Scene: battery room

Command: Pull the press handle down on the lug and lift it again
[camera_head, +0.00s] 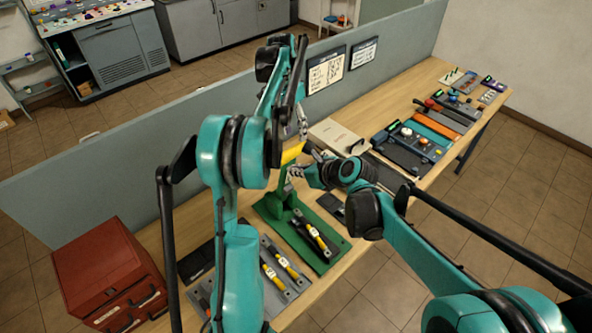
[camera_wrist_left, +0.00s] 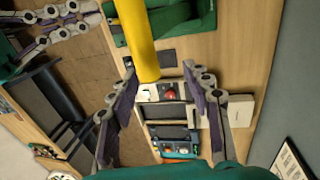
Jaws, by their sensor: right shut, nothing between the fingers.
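The green press (camera_head: 272,208) stands on the bench on a green base. Its yellow handle (camera_head: 292,153) is raised, and in the left wrist view the handle (camera_wrist_left: 138,38) reaches down to between my left fingertips. My left gripper (camera_head: 301,128) is open just above the handle; in its wrist view the fingers (camera_wrist_left: 160,78) stand wide apart. I cannot tell whether they touch it. My right gripper (camera_head: 298,172) is shut and empty, close beside the press below the handle. A black and yellow cable piece (camera_head: 315,238) lies on the green base. I cannot make out the lug at the press.
A grey plate with more black and yellow pieces (camera_head: 284,262) is at the near end of the bench. A red toolbox (camera_head: 105,262) stands at left. A beige box (camera_head: 336,137) and several trays (camera_head: 410,148) lie farther along. A grey partition (camera_head: 225,115) runs behind.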

